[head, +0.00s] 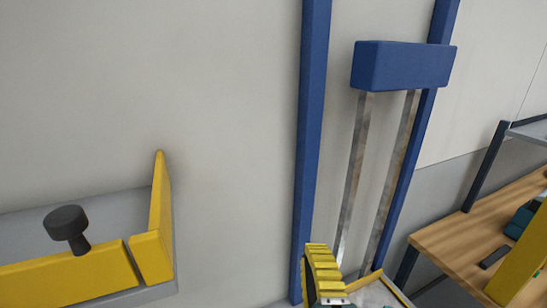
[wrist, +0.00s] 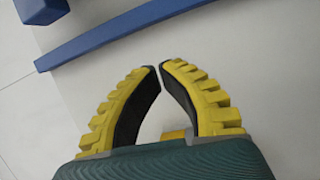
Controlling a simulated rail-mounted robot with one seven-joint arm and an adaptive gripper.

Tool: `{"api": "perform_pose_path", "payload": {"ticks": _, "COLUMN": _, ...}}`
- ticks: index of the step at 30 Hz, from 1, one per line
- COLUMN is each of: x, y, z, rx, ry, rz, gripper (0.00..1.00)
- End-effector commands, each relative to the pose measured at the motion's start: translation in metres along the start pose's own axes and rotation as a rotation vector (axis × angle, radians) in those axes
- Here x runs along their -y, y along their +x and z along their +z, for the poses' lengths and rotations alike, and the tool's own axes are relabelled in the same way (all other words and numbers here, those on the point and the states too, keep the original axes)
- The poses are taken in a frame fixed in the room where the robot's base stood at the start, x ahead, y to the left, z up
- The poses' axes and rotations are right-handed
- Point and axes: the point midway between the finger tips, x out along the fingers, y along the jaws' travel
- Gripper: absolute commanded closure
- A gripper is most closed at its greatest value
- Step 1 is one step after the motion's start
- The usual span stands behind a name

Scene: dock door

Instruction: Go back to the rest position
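My gripper (wrist: 159,66) shows in the wrist view with its two ridged yellow fingers bent inward. Their dark tips come together with only a sliver between them, and nothing is held. Pale wall or floor surface shows behind the fingers. In the head view my gripper (head: 321,268) shows only in part at the bottom, in front of the foot of the blue post (head: 312,130). Which finger shows there is hard to tell.
A blue block (head: 403,66) sits atop two metal rails. At left, a yellow-edged grey ledge (head: 70,275) carries a dark knob (head: 68,226). At right is a wooden bench (head: 465,232) with a yellow panel (head: 520,265). A blue bar (wrist: 125,30) crosses the wrist view.

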Motion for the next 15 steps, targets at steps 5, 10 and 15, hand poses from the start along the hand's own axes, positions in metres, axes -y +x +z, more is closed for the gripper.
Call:
{"api": "perform_pose_path", "payload": {"ticks": 5, "x": -0.069, "y": -0.042, "z": -0.023, "rx": -0.086, "ry": 0.582, "rz": 0.173, "gripper": 1.0}}
{"api": "perform_pose_path", "payload": {"ticks": 10, "x": -0.095, "y": -0.07, "z": -0.02, "rx": -0.164, "ry": 1.077, "rz": 0.234, "gripper": 1.0}}
{"api": "perform_pose_path", "payload": {"ticks": 15, "x": -0.128, "y": -0.068, "z": -0.023, "rx": -0.213, "ry": 1.438, "rz": 0.218, "gripper": 1.0}}
